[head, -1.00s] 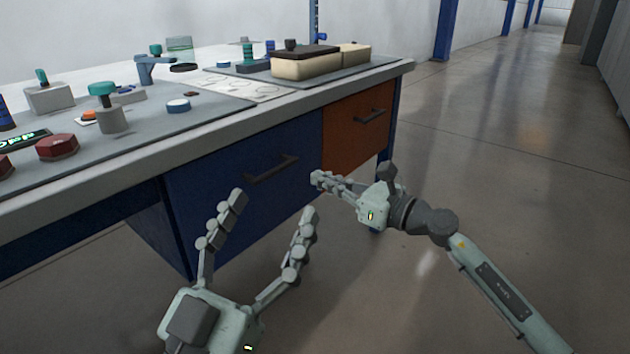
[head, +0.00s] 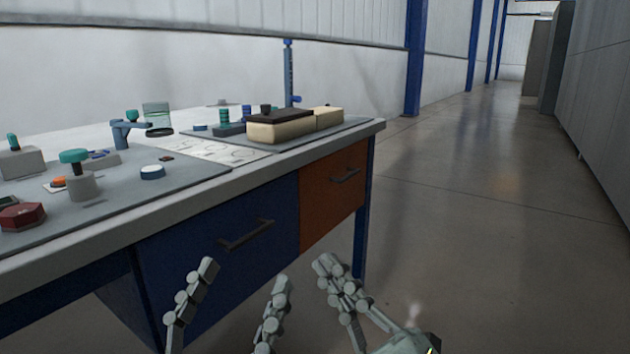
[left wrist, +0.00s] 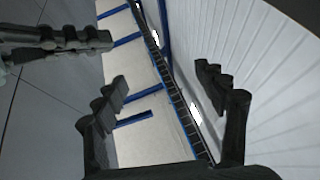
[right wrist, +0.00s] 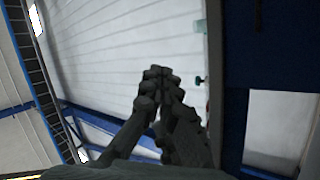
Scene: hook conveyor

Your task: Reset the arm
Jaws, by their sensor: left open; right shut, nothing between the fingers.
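My left gripper (head: 242,275) is at the bottom middle of the head view, in front of the blue drawer. Its two fingers are spread wide with nothing between them. In the left wrist view its open fingers (left wrist: 170,85) point towards the wall and ceiling. My right gripper (head: 325,262) is just to the right of it, with its fingers together and empty. In the right wrist view its closed fingertips (right wrist: 157,70) touch each other. The right gripper also shows at the upper left of the left wrist view (left wrist: 95,40). Most of both arms is out of the head view.
A workbench (head: 190,212) with a blue drawer (head: 215,265) and an orange drawer (head: 330,205) stands close in front. On it are a red button block (head: 22,216), a teal knob (head: 74,156) and a cream box (head: 280,130). Open floor (head: 480,210) lies to the right.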

